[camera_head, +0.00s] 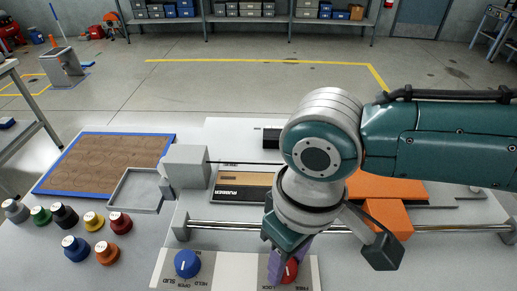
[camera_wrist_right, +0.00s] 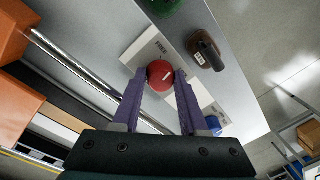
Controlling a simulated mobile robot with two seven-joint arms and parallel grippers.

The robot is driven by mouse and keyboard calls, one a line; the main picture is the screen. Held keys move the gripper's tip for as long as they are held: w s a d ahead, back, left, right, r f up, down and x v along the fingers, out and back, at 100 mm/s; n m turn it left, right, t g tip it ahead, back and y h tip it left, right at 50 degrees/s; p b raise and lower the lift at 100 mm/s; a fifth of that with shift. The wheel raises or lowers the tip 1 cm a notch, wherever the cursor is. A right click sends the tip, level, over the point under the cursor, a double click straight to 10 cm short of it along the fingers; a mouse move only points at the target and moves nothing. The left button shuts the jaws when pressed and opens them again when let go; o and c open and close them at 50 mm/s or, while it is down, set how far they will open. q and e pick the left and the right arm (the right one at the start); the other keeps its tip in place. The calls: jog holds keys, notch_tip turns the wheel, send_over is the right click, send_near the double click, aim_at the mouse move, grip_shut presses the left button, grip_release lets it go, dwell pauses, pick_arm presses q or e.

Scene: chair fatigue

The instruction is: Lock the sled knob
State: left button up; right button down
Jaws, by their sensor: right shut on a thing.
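The red knob (camera_head: 290,270) sits on a pale plate (camera_head: 310,281) at the front of the bench fixture, by a partly hidden label that seems to read LOCK. My right gripper (camera_head: 278,263) comes down on it from above. In the right wrist view its purple fingers are on both sides of the red knob (camera_wrist_right: 160,75), shut on it. A white mark shows on the knob's face. A blue knob (camera_head: 187,263) stands on a plate to the left, with OPEN and HOLD labels. My left gripper is not in view.
A steel rail (camera_head: 235,226) runs behind the knobs, with an orange block (camera_head: 388,215) over it at right. Several loose coloured knobs (camera_head: 75,247) stand at left by a grey open tray (camera_head: 138,188) and a blue-edged brown mat (camera_head: 105,160).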

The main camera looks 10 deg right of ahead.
aim_at(293, 266)
jog(key=m+p, duration=0.2)
jog(key=m, duration=0.1)
jog(key=m+p, duration=0.2)
jog(key=shift+s+a+r+m, duration=0.1)
jog(key=shift+s+r+m, duration=0.1)
jog(key=shift+m, duration=0.2)
jog(key=m+p, duration=0.2)
jog(key=m, duration=0.1)
jog(key=shift+f+t, duration=0.1)
jog(key=shift+t, duration=0.2)
jog(key=shift+m+p, duration=0.35)
jog(key=shift+m, duration=0.65)
jog(key=shift+w+f, duration=0.1)
jog(key=shift+c, duration=2.2)
grip_release()
jog(key=shift+r, duration=0.3)
notch_tip(293, 266, up, 9)
jog(key=p, duration=0.2)
jog(key=shift+d+r+p, duration=0.15)
jog(key=shift+d+p, duration=0.25)
